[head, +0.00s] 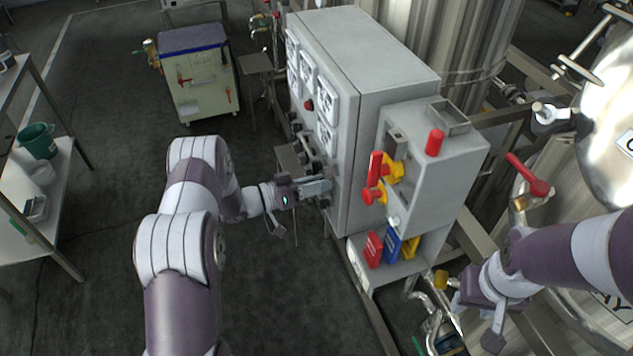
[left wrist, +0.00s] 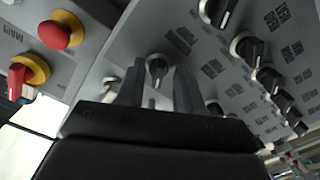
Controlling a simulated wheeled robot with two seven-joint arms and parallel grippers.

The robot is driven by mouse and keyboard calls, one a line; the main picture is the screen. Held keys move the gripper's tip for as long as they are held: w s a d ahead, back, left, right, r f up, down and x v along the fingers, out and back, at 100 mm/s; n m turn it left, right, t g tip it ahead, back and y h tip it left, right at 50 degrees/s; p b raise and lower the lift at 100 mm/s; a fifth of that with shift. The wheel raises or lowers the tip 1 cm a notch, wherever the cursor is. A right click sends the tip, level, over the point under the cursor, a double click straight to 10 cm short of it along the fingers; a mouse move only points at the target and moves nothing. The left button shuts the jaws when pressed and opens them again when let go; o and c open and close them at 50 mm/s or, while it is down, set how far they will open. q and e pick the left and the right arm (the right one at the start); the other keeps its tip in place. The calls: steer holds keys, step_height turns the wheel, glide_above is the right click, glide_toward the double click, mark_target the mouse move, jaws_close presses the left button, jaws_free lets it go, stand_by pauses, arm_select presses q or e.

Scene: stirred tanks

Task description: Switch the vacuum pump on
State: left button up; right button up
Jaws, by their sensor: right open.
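The grey control cabinet (head: 350,70) stands at the centre of the head view. Its front panel carries several black rotary switches, which show in the left wrist view on the grey panel (left wrist: 190,45). Their labels are too small to read, so I cannot tell which is the pump's. My left gripper (head: 320,187) is at the lower part of this panel. My right gripper (head: 480,316) is open and empty at the lower right.
A side box carries a red handle (head: 374,178) on a yellow base; a red mushroom button (left wrist: 55,34) is beside the panel. Steel tanks (head: 605,100) and pipes crowd the right. The floor (head: 100,110) at the left is open.

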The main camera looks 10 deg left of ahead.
arm_select(q)
steer(key=shift+s, duration=0.1)
jaws_close()
steer(key=shift+m+b, duration=4.75)
steer(key=shift+m, duration=1.25)
